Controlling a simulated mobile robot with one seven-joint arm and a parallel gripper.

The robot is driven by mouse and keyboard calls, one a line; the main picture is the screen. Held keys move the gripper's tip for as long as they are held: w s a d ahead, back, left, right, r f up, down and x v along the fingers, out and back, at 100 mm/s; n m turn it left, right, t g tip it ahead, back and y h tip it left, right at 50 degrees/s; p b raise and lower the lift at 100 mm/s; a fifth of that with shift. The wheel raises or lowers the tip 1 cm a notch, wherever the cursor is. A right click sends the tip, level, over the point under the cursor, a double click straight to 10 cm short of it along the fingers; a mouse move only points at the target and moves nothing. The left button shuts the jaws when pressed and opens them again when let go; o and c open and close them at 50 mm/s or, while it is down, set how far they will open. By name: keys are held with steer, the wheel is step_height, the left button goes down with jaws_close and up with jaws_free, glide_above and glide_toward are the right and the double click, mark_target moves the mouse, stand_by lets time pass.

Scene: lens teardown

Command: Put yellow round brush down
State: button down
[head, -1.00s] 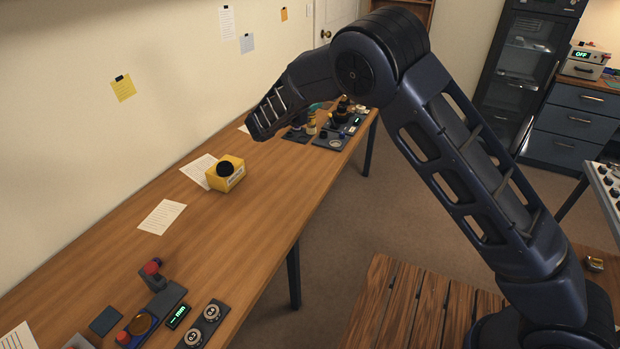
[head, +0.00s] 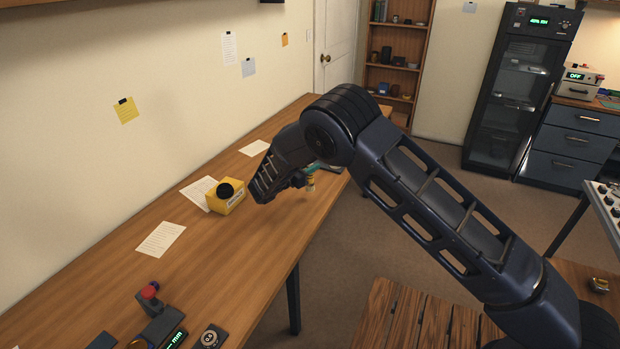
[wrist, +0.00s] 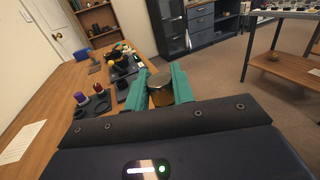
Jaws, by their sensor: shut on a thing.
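The yellow round brush (head: 310,182) is in my gripper (head: 316,168), whose teal fingers are partly hidden behind my arm in the head view. It hangs above the wooden bench near its right edge, clear of the bench top as far as I can tell. In the wrist view my gripper (wrist: 159,88) is shut on the brush (wrist: 160,97), which shows as a round amber body with a grey top between the two fingers. Its lower end is hidden there.
Papers (head: 161,239) lie nearby. Dark trays with small parts (wrist: 97,104) stand on the bench. Bare bench top (head: 255,225) lies in front of the box.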

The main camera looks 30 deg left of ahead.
mark_target(310, 177)
steer(key=shift+f, duration=2.35)
steer(key=shift+f, duration=0.1)
steer(key=c, duration=1.2)
jaws_free()
steer(key=shift+s+a, duration=0.1)
steer(key=shift+s, duration=0.1)
steer(key=v, duration=1.1)
steer(key=shift+s+a, duration=0.1)
steer(key=shift+s, duration=0.1)
